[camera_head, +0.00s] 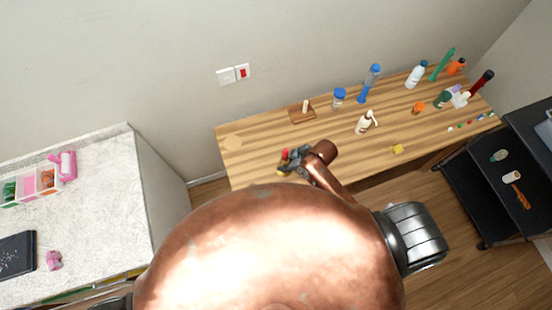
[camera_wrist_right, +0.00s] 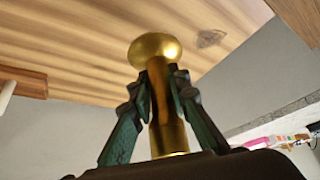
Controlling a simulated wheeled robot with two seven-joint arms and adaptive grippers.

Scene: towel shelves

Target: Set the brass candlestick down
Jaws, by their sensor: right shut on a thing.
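The brass candlestick shows in the right wrist view as a round gold knob (camera_wrist_right: 155,48) above a gold shaft (camera_wrist_right: 166,125). My right gripper (camera_wrist_right: 160,82) is shut on the shaft, with one dark green finger on each side. In the head view my right gripper (camera_head: 292,160) is over the near left part of the wooden table (camera_head: 262,150). The candlestick is too small and covered there to make out clearly, and I cannot tell whether it touches the table. My left gripper is not in view.
A wooden block with a peg (camera_head: 302,111), a blue-lidded jar (camera_head: 339,97) and a white pump bottle (camera_head: 366,122) stand beyond the gripper. Several bottles crowd the table's right end. A white counter (camera_head: 105,190) is left, a black cart (camera_head: 470,190) right.

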